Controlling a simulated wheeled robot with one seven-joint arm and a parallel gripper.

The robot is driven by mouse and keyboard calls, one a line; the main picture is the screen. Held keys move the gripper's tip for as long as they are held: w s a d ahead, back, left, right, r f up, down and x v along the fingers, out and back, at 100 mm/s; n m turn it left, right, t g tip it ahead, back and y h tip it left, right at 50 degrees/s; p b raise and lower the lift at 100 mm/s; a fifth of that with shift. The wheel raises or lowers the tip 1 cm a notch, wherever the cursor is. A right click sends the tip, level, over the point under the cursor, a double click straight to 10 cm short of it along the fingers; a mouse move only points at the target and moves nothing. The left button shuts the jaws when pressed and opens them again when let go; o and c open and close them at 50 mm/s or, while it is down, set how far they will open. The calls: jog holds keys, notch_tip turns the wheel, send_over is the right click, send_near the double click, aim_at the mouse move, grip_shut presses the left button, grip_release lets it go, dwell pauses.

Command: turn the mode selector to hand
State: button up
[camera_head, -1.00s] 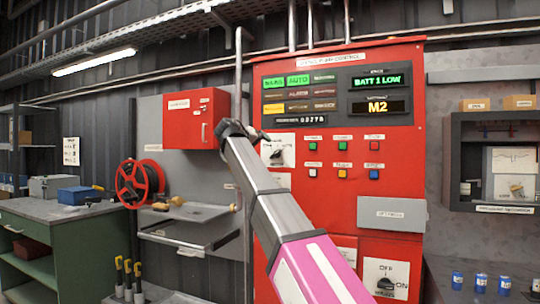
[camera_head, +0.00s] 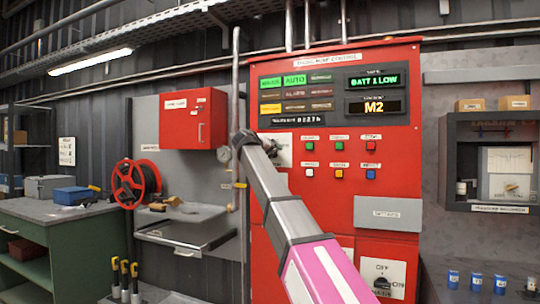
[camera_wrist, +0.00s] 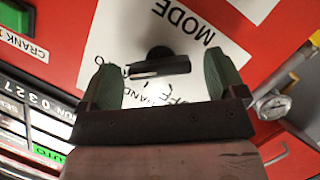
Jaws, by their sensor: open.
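The mode selector is a black bar knob (camera_wrist: 160,64) on a white plate (camera_wrist: 215,77) lettered MODE and HAND, seen turned around in the wrist view. My gripper (camera_wrist: 163,76) is open, with one green finger on each side of the knob. Gaps show between the fingers and the knob, and I see no contact. The knob's bar lies roughly level across the wrist picture; which label it points at is unclear, as my gripper covers the lower lettering. In the head view, my arm's end hides most of the plate (camera_head: 284,158).
The red panel (camera_head: 390,160) carries several coloured buttons, lit displays and a lower OFF/ON switch (camera_head: 383,278). A gauge (camera_wrist: 272,104) and pipe stand close beside the plate.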

jog(key=c, duration=0.9)
jog(key=shift+n, duration=0.3)
jog(key=n+h, duration=0.1)
jog(key=n, duration=0.1)
jog(key=n+h, duration=0.1)
jog(key=n, duration=0.1)
jog(key=n+t+h, duration=0.1)
jog(key=n, duration=0.2)
jog(key=shift+a+f+h, duration=0.1)
jog(key=shift+f+h, duration=0.2)
jog(key=shift+n, duration=0.3)
jog(key=o, duration=0.9)
